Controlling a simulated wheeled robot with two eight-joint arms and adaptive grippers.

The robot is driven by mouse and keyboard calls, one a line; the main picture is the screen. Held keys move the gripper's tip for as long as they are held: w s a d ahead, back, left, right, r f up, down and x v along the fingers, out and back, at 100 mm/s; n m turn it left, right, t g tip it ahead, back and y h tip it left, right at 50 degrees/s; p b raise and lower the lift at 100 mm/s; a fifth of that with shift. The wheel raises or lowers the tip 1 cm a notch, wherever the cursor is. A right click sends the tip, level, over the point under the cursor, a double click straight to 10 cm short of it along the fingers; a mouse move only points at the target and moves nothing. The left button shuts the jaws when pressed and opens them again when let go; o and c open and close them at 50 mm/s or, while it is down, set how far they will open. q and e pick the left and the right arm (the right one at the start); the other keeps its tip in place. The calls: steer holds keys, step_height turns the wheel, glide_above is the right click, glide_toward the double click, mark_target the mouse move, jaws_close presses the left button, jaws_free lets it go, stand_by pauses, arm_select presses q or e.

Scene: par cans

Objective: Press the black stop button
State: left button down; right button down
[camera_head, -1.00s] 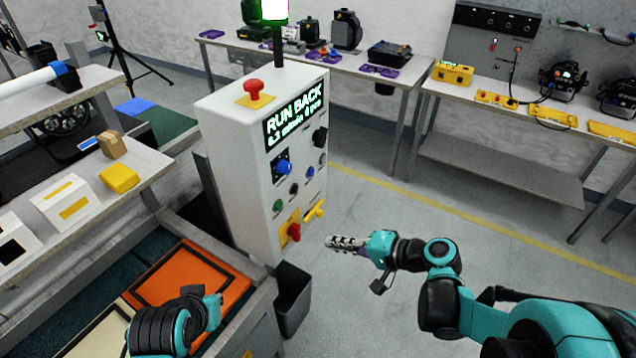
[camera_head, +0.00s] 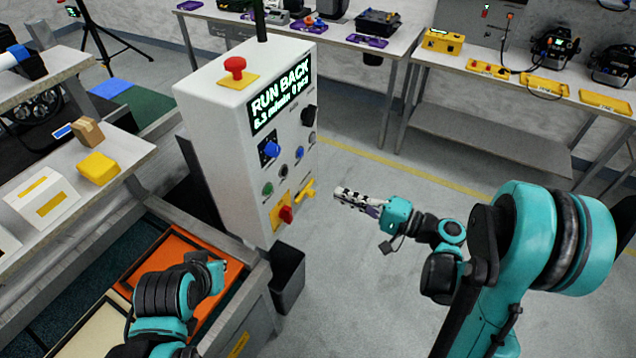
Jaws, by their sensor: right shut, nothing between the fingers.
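The grey control cabinet (camera_head: 215,130) stands left of centre. Its front panel carries a small round black button (camera_head: 283,170) between a green button (camera_head: 267,188) and a blue button (camera_head: 299,152). A larger black knob (camera_head: 309,115) sits higher up at the right. My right gripper (camera_head: 342,194) is shut and empty, to the right of the panel and apart from it, with its fingers pointing left. My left gripper (camera_head: 217,264) is low at the left over an orange tray (camera_head: 160,252); its fingers are too small and partly hidden to judge.
A red mushroom button (camera_head: 235,66) is on the cabinet's top. A blue knob (camera_head: 270,148), a red handle (camera_head: 286,214) and a yellow handle (camera_head: 305,190) stick out of the panel.

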mark_target(286, 172)
steer(key=b+x, duration=0.2)
steer(key=x, duration=1.1)
steer(key=shift+w+a, duration=0.1)
steer(key=shift+a, duration=0.05)
